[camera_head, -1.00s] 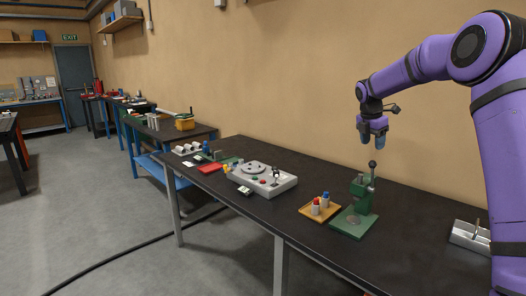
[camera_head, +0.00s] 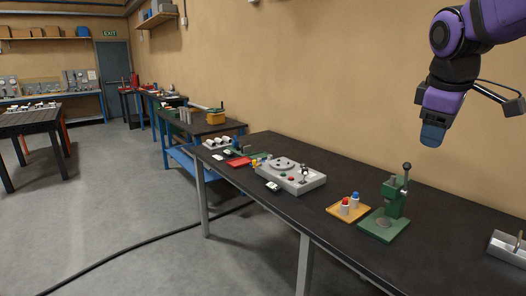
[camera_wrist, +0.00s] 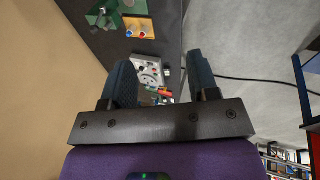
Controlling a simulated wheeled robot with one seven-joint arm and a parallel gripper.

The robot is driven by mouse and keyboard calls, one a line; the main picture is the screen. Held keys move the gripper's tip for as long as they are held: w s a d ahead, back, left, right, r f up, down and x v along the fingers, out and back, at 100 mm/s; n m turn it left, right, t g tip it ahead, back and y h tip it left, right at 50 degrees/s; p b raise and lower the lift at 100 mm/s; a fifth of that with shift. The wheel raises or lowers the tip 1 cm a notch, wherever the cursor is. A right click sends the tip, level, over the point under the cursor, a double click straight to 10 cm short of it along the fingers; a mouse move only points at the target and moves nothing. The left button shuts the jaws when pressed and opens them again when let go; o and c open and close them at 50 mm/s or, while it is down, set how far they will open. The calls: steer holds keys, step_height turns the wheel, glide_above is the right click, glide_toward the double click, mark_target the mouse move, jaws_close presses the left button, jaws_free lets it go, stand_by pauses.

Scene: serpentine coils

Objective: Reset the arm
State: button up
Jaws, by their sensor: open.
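My purple arm reaches in from the upper right of the head view. My gripper (camera_head: 433,134) hangs in the air above the right part of the black bench, higher than the green press (camera_head: 390,205). In the wrist view my gripper (camera_wrist: 162,80) shows two dark blue fingers spread apart with nothing between them. The bench top and its items show beyond the fingers, well away from them.
The black bench (camera_head: 300,215) holds a grey machine (camera_head: 291,176), an orange tray (camera_head: 343,212) with red and blue-capped bottles, and a grey box (camera_head: 508,247) at right. A tan wall (camera_head: 320,70) stands behind. Open floor (camera_head: 150,220) lies left, crossed by a black cable.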

steer(key=s+a+f+m+t+y, duration=0.1)
steer(key=s+f+m, duration=0.2)
steer(key=s, duration=0.6)
steer(key=s+a+f+m+y, duration=0.1)
steer(key=s+m, duration=0.4)
steer(key=s, duration=0.5)
step_height(320, 180, down, 2)
steer(key=shift+a+f+m+t, duration=0.15)
steer(key=shift+a+m+t, duration=0.2)
steer(key=shift+a, duration=0.25)
steer(key=shift+w, duration=0.1)
